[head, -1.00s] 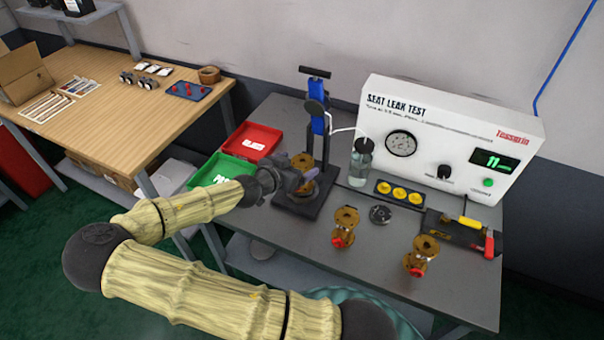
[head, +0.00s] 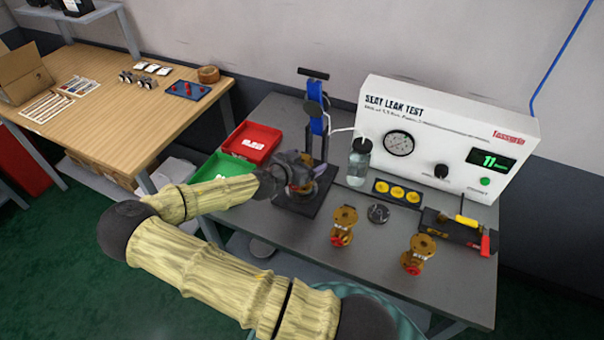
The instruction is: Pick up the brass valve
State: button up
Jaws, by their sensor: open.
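A brass valve (head: 304,186) stands on the dark base of the blue clamp stand (head: 318,128), partly hidden by my gripper. My gripper (head: 301,176) is open, with its fingers at this valve; I cannot tell whether they touch it. Two more brass valves with red parts stand on the grey bench: one in the middle (head: 344,224) and one nearer the right front (head: 418,252).
The SEAT LEAK TEST box (head: 448,140) stands at the back. A bottle (head: 359,162), a tray of yellow discs (head: 397,192) and a dark fixture (head: 455,230) stand before it. Red (head: 250,143) and green (head: 222,168) bins sit at the left.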

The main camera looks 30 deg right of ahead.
jog(key=shift+w, duration=0.1)
jog(key=c, duration=1.6)
jog(key=shift+r, duration=0.1)
grip_shut()
jog(key=shift+w+a, duration=0.2)
jog(key=shift+w, duration=0.05)
jog(key=shift+s, duration=0.15)
jog(key=shift+d+r, duration=0.2)
jog(key=shift+r, duration=0.15)
notch_tip(320, 180, up, 9)
jog(key=shift+s+r+b, duration=0.1)
jog(key=shift+r+b, duration=0.05)
jog(key=shift+b, duration=0.4)
